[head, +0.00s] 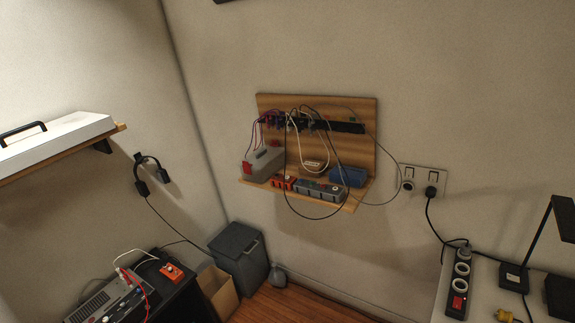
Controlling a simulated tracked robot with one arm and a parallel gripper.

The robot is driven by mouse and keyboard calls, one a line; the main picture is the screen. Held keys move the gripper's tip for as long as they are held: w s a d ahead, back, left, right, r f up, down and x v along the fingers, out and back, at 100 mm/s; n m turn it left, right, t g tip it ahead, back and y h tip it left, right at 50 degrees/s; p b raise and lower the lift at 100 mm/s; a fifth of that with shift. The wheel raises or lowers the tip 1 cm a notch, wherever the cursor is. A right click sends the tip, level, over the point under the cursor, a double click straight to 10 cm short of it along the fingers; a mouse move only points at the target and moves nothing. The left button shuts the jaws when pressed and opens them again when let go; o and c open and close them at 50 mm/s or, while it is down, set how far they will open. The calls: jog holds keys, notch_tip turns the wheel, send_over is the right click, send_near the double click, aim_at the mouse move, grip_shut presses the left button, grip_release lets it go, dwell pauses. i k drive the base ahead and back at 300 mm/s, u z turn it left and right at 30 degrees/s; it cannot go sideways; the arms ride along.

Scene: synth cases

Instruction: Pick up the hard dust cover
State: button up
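A white, box-like cover with a black handle on top (62,138) lies on a wooden wall shelf at the left. It looks like the hard dust cover, but I cannot tell for certain. Its left part is cut off by the picture edge, so its full shape is hidden. My gripper is not in view.
The wooden wall shelf (120,128) has a dark bracket, with headphones (150,172) hanging below. A wooden wall rack (320,103) holds cables and devices. A dark bin (240,257) and open cardboard box (216,290) stand below. Tables with equipment (108,300) fill both lower corners.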

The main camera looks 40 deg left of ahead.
aim_at(19, 152)
jog(key=u, duration=0.2)
jog(key=i, duration=0.1)
jog(key=u, duration=2.95)
jog(key=i, duration=1.9)
jog(key=z, duration=1.9)
jog(key=i, duration=0.45)
jog(key=u, duration=0.05)
